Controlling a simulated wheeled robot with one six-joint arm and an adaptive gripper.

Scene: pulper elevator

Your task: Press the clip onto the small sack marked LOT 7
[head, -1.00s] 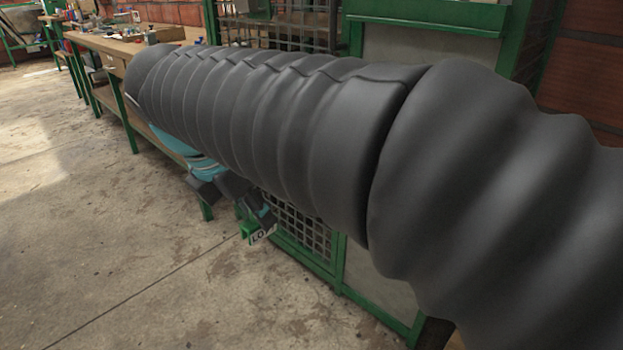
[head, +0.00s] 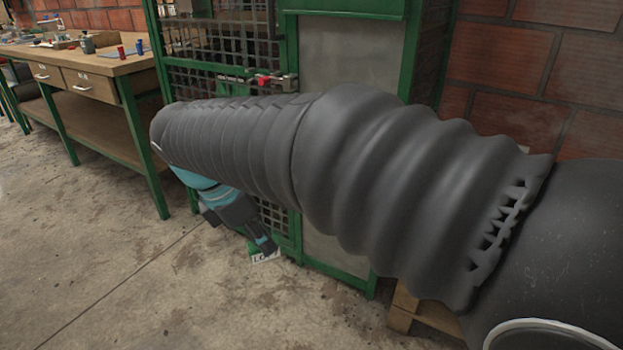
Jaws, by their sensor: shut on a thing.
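My gripper (head: 266,244) is low, just in front of the green cage, with its dark fingers partly hidden by my own arm links. It is shut on a small green and white piece (head: 265,257) with dark lettering that seems to begin "LO"; I take it to be the clip. The piece hangs at the fingertips, above or in front of the floor; the exact gap cannot be told. I cannot make out a small sack marked LOT 7 in this view. My thick grey arm covers much of the middle and right.
A green-framed cage with mesh (head: 225,82) and a pale panel (head: 345,62) stands behind my arm. A red and black latch (head: 272,80) is on it. A wooden workbench (head: 110,66) stands left. A wooden pallet (head: 425,315) lies lower right. The concrete floor (head: 110,260) at left is clear.

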